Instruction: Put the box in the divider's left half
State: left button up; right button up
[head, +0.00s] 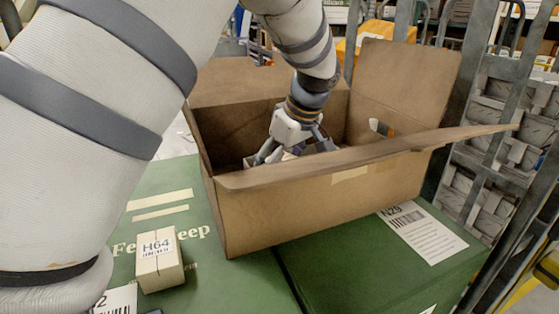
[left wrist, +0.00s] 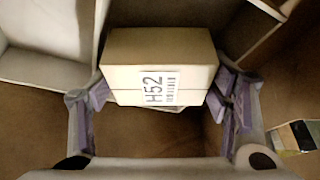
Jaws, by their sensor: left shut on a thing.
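My left gripper (head: 292,150) reaches down into an open cardboard carton (head: 320,205). In the left wrist view the gripper (left wrist: 165,105) is shut on a small tan box labelled H52 (left wrist: 140,75), with a finger on each side. In the head view the carton's front wall and the gripper hide most of that box. The left wrist view shows pale upright panels (left wrist: 45,50) around the held box; I cannot tell which one is the divider or which half the box is over. My right gripper is not in view.
A small box labelled H64 (head: 158,258) stands on a green surface (head: 215,285) in front of the carton. The carton's flaps (head: 400,80) stick up and out. A grey metal rack (head: 490,150) stands close on the right. A flat coloured item (left wrist: 293,137) lies right of the gripper.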

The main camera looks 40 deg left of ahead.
pick_arm(q)
jog(key=shift+s+f, duration=0.1)
jog(key=shift+f, duration=0.1)
jog(key=o, duration=1.3)
jog(key=shift+r, duration=0.15)
jog(key=v, duration=1.3)
jog(key=shift+a, duration=0.25)
jog(key=shift+a, duration=0.1)
